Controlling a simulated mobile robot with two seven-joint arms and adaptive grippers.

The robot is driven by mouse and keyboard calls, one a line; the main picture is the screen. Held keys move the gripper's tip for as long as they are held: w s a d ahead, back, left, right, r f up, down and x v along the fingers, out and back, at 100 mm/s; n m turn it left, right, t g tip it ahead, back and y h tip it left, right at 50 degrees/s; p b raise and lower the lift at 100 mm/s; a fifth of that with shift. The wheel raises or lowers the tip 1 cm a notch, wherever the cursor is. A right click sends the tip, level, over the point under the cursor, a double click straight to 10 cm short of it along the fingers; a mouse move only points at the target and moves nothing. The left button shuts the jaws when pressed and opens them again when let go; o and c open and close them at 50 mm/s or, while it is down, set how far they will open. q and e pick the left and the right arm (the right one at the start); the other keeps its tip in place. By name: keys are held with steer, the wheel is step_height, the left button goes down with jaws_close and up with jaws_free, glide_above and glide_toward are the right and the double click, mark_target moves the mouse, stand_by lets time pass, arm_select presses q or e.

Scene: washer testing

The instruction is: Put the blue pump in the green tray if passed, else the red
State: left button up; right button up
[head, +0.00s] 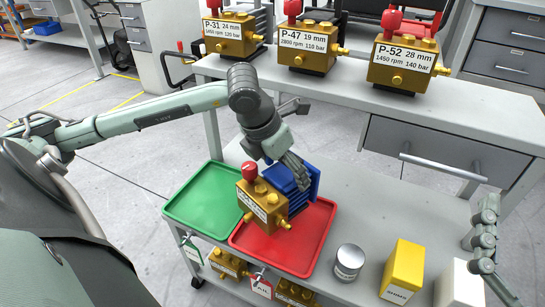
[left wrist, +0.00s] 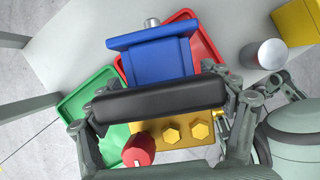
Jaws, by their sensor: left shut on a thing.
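The blue pump (head: 300,180) has a blue motor end, a gold block with a white label, and a red knob. In the head view it overlaps the red tray (head: 323,238), near the inner edge of the green tray (head: 200,197). My left gripper (head: 290,165) is shut on the pump from above. The left wrist view shows the blue pump (left wrist: 158,62) with a black bar across it between the fingers (left wrist: 160,105). Whether the pump touches the tray is hidden. The label is too small to read. My right gripper (head: 485,240) is at the right edge, apart from the pump.
A silver can (head: 348,262), a yellow box (head: 402,270) and a white box (head: 458,285) stand right of the red tray. Pumps labelled P-31 (head: 232,35), P-47 (head: 305,45) and P-52 (head: 405,63) stand on the back bench. More gold pumps sit on the lower shelf.

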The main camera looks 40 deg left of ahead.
mark_target(285, 176)
arm_select(q)
steer(key=shift+w+d, duration=0.2)
steer(key=shift+d, duration=0.15)
steer(key=shift+f, duration=0.35)
step_height(285, 176, down, 3)
steer(key=shift+r, duration=0.1)
steer(key=shift+f, duration=0.2)
steer(key=o, duration=1.8)
steer(key=shift+s+f+b, duration=0.2)
steer(key=shift+f+b, duration=0.05)
steer(key=shift+b, duration=0.05)
arm_select(e)
steer(key=shift+s+d+r+t, duration=0.15)
steer(key=shift+d+r+t, duration=0.1)
steer(key=shift+r+t, duration=0.3)
